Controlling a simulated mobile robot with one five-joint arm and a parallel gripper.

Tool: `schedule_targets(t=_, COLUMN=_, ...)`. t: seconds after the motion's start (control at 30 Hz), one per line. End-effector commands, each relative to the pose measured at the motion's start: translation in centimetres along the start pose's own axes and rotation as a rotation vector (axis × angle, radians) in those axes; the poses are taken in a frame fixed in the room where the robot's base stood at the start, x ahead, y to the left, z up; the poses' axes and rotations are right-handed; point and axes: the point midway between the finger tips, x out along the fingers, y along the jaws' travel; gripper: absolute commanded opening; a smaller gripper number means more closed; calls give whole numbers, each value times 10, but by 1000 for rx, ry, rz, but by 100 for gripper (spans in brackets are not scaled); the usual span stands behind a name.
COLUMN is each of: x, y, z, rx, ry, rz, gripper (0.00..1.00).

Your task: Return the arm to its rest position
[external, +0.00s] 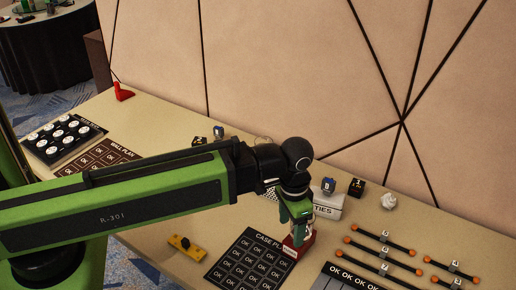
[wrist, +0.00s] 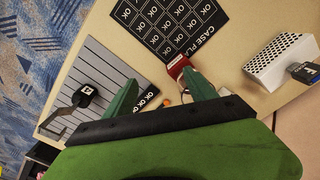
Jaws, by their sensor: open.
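My green arm (external: 130,195) stretches from the left out over the table. My gripper (external: 296,222) points down near the right edge of the dark CASE PLAN board (external: 240,262). In the wrist view my gripper (wrist: 158,86) shows two green fingers spread apart, with nothing clamped between them. A red block with a white label (external: 298,246) stands below the fingers. In the wrist view the red block (wrist: 178,66) is just past the tip of the right finger. I cannot tell whether they touch.
A white perforated box (wrist: 280,60) stands beside my gripper. Orange-tipped dark rods (external: 385,250) lie at right. A yellow piece (external: 187,247) lies in front. A grey slatted panel (wrist: 95,85) carries a black tagged item (wrist: 85,95). The wall (external: 300,80) bounds the table's back.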

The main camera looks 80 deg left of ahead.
Motion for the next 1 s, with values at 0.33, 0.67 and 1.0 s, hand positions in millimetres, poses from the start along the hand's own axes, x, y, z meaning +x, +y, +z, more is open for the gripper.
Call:
schedule_targets(t=0.33, x=-1, y=85, z=36, rx=181, ry=-23, rz=3, gripper=65)
schedule_targets(t=0.67, x=-1, y=84, z=35, rx=178, ry=-22, rz=3, gripper=65)
schedule_targets(t=1.0, x=-1, y=84, z=35, rx=178, ry=-22, rz=3, gripper=65)
